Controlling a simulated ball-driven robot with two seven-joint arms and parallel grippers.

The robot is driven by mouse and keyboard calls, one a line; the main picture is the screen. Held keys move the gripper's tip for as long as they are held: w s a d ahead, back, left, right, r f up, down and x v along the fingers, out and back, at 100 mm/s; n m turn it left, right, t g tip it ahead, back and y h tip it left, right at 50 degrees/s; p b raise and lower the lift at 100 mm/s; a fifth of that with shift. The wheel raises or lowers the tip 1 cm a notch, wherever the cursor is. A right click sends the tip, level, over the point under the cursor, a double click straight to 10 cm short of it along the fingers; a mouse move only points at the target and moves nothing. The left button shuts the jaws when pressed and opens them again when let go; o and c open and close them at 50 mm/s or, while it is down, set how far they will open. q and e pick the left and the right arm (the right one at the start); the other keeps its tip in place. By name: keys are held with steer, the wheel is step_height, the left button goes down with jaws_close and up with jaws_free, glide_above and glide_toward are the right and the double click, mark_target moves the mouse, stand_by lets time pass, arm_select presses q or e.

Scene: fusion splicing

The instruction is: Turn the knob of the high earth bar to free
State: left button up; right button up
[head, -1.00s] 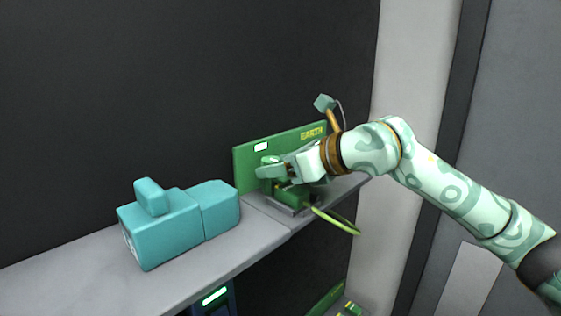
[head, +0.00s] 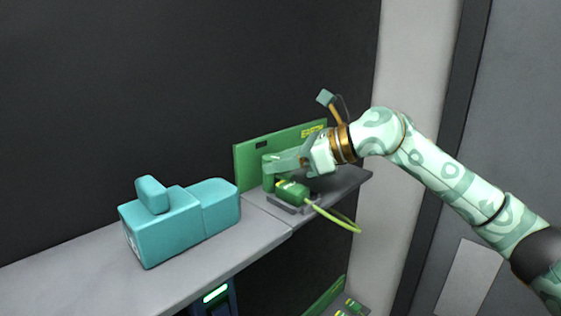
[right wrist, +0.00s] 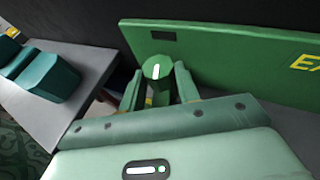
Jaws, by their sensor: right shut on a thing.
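The high earth bar (head: 250,158) is a green upright panel with yellow EARTH lettering on the shelf; it also fills the upper right of the right wrist view (right wrist: 225,55). Its small window (head: 261,144) is dark. The green knob (right wrist: 156,69) has a white line across its top, near upright in the wrist view. My right gripper (right wrist: 158,84) is shut on this knob, one finger on each side. In the head view, the right gripper (head: 272,163) reaches in from the right and partly hides the panel. My left gripper is not in view.
A green plug (head: 293,191) with a lime cable (head: 338,219) sits in front of the panel. A teal box-shaped device (head: 165,228) stands on the grey shelf (head: 215,258) to the left. Below are a lit display (head: 215,294) and another green panel (head: 326,297).

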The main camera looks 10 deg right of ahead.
steer(key=shift+w+d+r+n+g+y, duration=0.1)
steer(key=shift+n+g+y, duration=0.15)
steer(key=shift+n+g, duration=0.35)
steer(key=shift+w+d+n+g+y, duration=0.1)
steer(key=shift+n+g+y, duration=0.15)
steer(key=shift+n+g, duration=0.3)
steer(key=shift+g, duration=0.25)
steer(key=o, duration=0.8)
steer(key=shift+o, duration=0.9)
steer(key=shift+s, duration=0.2)
steer(key=shift+w+d, duration=0.1)
